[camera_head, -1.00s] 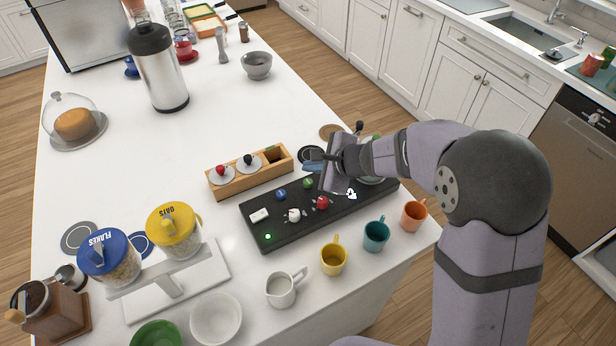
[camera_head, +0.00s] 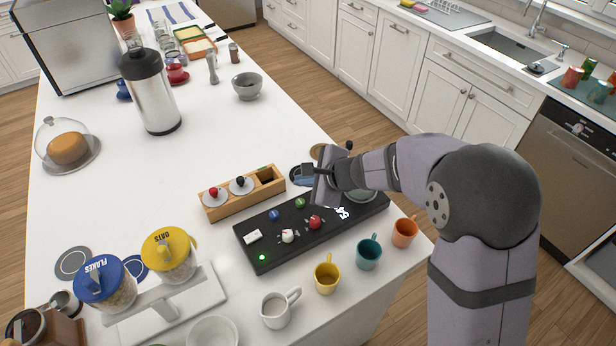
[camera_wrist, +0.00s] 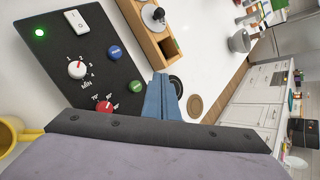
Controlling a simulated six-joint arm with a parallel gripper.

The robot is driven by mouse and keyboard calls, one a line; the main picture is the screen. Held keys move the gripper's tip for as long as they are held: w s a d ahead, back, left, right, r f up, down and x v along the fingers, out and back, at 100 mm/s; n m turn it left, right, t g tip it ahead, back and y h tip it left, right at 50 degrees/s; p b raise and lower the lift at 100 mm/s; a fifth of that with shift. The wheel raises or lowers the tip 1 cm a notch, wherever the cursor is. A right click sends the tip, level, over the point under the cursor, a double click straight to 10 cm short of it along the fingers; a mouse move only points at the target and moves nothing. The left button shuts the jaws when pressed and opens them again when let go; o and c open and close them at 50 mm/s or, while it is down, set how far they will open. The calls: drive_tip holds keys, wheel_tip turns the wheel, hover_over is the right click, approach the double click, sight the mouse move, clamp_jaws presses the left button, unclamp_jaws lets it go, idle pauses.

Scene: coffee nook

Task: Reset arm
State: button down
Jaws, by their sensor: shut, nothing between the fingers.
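My gripper (camera_head: 308,174) is above the back right part of a black control panel (camera_head: 277,246) on the white island. Its blue fingers also show in the wrist view (camera_wrist: 160,98), shut together with nothing between them. The panel also shows in the wrist view (camera_wrist: 62,60). It carries a white rocker switch (camera_wrist: 77,20), a white knob (camera_wrist: 77,69), a red knob (camera_wrist: 105,107), a blue button (camera_wrist: 115,52), a green button (camera_wrist: 136,87) and a lit green light (camera_wrist: 39,33). The panel's right part is partly hidden by my arm.
A wooden holder (camera_head: 243,200) stands behind the panel. Yellow (camera_head: 326,277), teal (camera_head: 369,254) and orange (camera_head: 404,232) mugs and a white pitcher (camera_head: 277,309) stand in front. Yellow-lidded (camera_head: 168,255) and blue-lidded (camera_head: 104,283) jars are at the left. The counter's middle is clear.

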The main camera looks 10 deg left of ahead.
drive_tip(key=s+d+f+n+g+h, duration=0.1)
drive_tip(key=s+d+n+g+h, duration=0.1)
drive_tip(key=s+d+n, duration=0.5)
drive_tip(key=s+d+f+n+g+h, duration=0.2)
drive_tip(key=s+d+n+h, duration=0.3)
drive_tip(key=s+d, duration=1.1)
drive_tip(key=d+n+g, duration=0.1)
drive_tip(key=d+n, duration=0.2)
drive_tip(key=d, duration=0.4)
drive_tip(key=shift+s+d+n+h, duration=0.25)
drive_tip(key=shift+d+n+h, duration=0.05)
idle(4.7)
